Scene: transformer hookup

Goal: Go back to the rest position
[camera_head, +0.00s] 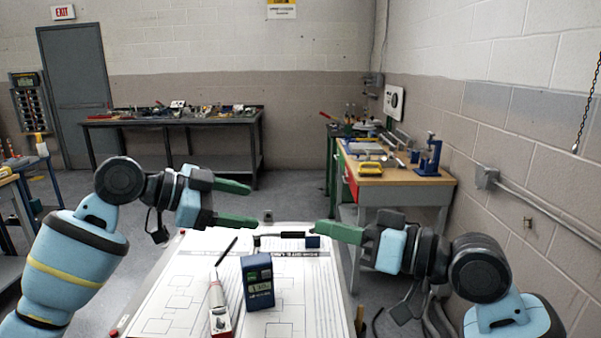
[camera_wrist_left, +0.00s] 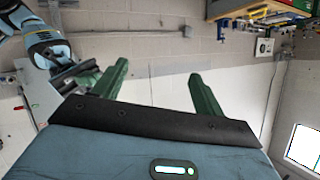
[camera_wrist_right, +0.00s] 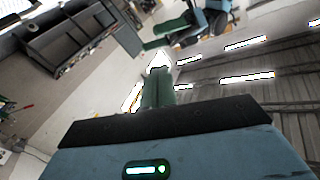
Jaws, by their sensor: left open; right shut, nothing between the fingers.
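My left gripper (camera_head: 236,203) is open and empty, held above the left part of the white table. Its two green fingers are spread apart in the left wrist view (camera_wrist_left: 158,90). My right gripper (camera_head: 325,229) is shut and empty, held above the right side of the table and pointing left. Its green fingers are together in the right wrist view (camera_wrist_right: 158,88). The two grippers face each other with a gap between them. Both are clear of the things on the table.
The white table (camera_head: 160,300) has printed diagrams. On it are a dark blue meter (camera_head: 258,281), a white and red device (camera_head: 219,312) with a probe, and a black bar-shaped item (camera_head: 285,241). Workbenches stand at the back (camera_head: 170,119) and back right (camera_head: 395,181).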

